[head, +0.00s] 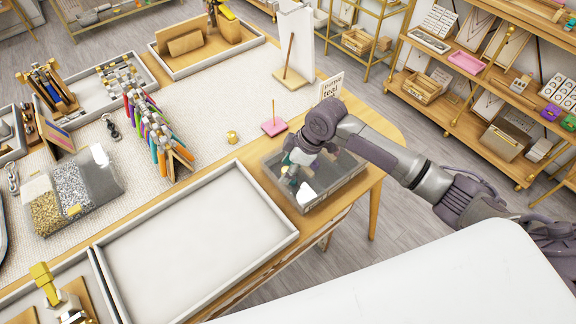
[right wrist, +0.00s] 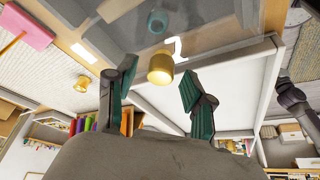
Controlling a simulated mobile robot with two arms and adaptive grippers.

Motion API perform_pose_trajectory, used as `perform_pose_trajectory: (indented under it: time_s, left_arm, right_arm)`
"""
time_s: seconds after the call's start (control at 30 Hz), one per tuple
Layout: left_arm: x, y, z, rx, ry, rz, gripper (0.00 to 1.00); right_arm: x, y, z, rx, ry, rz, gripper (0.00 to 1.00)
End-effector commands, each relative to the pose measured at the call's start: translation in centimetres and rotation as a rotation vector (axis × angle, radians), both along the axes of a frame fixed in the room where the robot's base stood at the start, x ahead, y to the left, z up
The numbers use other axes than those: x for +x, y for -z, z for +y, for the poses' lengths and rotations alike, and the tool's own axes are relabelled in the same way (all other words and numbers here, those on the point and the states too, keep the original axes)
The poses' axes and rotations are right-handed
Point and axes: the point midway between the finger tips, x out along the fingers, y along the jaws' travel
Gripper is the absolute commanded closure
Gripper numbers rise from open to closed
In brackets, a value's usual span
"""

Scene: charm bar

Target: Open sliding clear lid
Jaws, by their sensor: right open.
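A grey-framed box with a clear lid (head: 345,165) sits at the right edge of the table. The clear lid also fills the top of the right wrist view (right wrist: 195,18). A gold knob (right wrist: 160,68) shows between my right fingertips in the right wrist view, apart from both fingers; it looks to be on the lid. My right gripper (head: 294,172) is over the left part of the box, and its fingers (right wrist: 158,78) are open. The gripper hides part of the lid in the head view. My left gripper is not in view.
An empty white tray (head: 195,240) lies left of the box. A second gold knob-like piece (head: 232,137) and a pink stand (head: 273,127) are on the table behind. A small sign (head: 331,86) stands beyond the box. A bin of beads (head: 72,190) is at left.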

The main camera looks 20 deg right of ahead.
Motion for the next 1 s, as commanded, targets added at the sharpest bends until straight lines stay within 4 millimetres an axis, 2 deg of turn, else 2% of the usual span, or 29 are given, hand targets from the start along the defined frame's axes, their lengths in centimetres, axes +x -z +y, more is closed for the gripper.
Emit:
perform_pose_trajectory:
  time_s: [0.13,0.43,0.77,0.87,1.0]
  left_arm:
    - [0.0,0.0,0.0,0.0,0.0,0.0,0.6]
    - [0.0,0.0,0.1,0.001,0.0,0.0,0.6]
    - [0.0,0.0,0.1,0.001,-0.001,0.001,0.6]
    - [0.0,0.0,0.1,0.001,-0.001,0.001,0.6]
    - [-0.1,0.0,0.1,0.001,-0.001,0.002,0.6]
  right_arm:
    - [0.0,0.0,0.0,0.0,0.0,0.0,0.49]
    - [0.0,0.0,0.0,0.0,0.0,0.0,0.99]
    - [0.1,-0.1,-0.2,0.0,0.001,0.0,1.0]
    - [0.3,-0.1,-0.8,-0.003,0.003,-0.001,1.0]
    - [1.0,-0.1,-2.6,-0.003,0.005,-0.001,1.0]
